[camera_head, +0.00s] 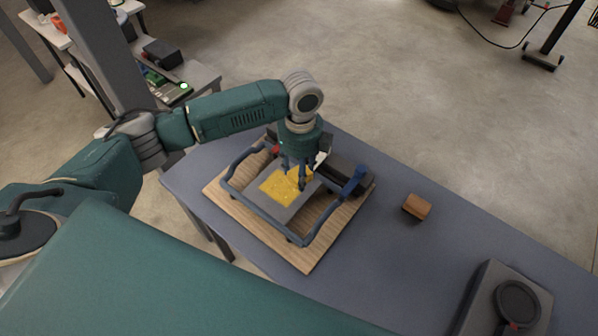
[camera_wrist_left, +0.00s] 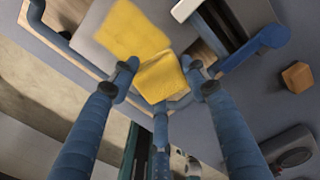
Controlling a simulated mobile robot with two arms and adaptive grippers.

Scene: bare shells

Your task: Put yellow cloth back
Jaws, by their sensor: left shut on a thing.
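My left gripper (camera_head: 299,178) is over the framed device on the table, with its fingers pointing down. It is shut on a yellow cloth (camera_wrist_left: 160,77), which is bunched between the fingertips in the left wrist view (camera_wrist_left: 161,80). A flat yellow area (camera_head: 276,187) lies on the grey plate just beside the fingers; it also shows in the left wrist view (camera_wrist_left: 133,30). I cannot tell whether it is part of the same cloth. My right gripper is not in view.
A blue tubular frame (camera_head: 262,218) surrounds the grey plate on a wooden board (camera_head: 308,262). A small brown block (camera_head: 417,206) sits to the right on the grey-blue table (camera_head: 400,260). A dark grey device (camera_head: 497,300) stands at the lower right. The table between them is clear.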

